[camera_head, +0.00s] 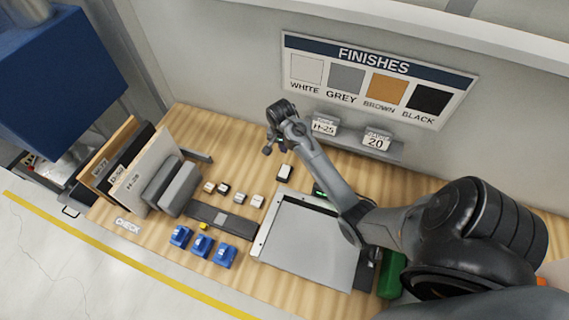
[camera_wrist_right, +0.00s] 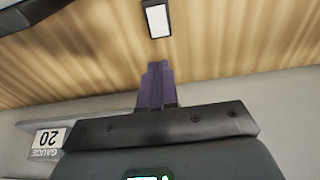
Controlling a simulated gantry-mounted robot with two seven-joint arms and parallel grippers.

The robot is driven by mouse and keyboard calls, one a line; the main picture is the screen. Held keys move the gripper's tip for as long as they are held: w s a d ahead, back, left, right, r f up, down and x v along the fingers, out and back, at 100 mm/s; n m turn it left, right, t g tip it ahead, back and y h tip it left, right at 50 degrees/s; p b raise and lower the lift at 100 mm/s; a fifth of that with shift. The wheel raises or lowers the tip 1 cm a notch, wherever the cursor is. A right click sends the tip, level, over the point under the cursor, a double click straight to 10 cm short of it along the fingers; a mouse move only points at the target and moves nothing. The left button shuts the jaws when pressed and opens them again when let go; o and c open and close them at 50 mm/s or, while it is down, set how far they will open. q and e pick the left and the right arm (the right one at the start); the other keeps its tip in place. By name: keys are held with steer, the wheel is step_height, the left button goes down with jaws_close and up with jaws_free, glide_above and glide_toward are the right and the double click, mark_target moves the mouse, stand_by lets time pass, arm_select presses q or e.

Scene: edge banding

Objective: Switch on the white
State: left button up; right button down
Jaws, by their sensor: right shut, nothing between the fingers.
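A white-faced block with a dark edge (camera_head: 285,172) lies on the wooden bench below the wall board. It also shows at the top of the right wrist view (camera_wrist_right: 157,18). Several small pale and dark pieces (camera_head: 240,198) sit to its left, too small to tell whether any is a switch. A white swatch (camera_head: 307,69) is on the FINISHES board. My right gripper (camera_head: 267,150) is above the bench, up and left of the white-faced block and apart from it. Its purple fingers (camera_wrist_right: 155,70) are shut and empty. My left gripper is not in view.
A grey flat plate (camera_head: 310,245) lies right of centre. Blue blocks (camera_head: 202,246) stand at the front. Upright boards (camera_head: 143,178) lean at the left. A green cylinder (camera_head: 391,275) stands near my right arm.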

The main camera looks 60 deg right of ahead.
mark_target(286, 167)
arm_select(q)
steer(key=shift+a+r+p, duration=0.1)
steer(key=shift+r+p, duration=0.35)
arm_select(e)
steer(key=f, duration=0.4)
steer(key=d+f, duration=0.1)
steer(key=f, duration=0.8)
steer(key=shift+w+d+f, duration=0.15)
steer(key=shift+d+f, duration=0.25)
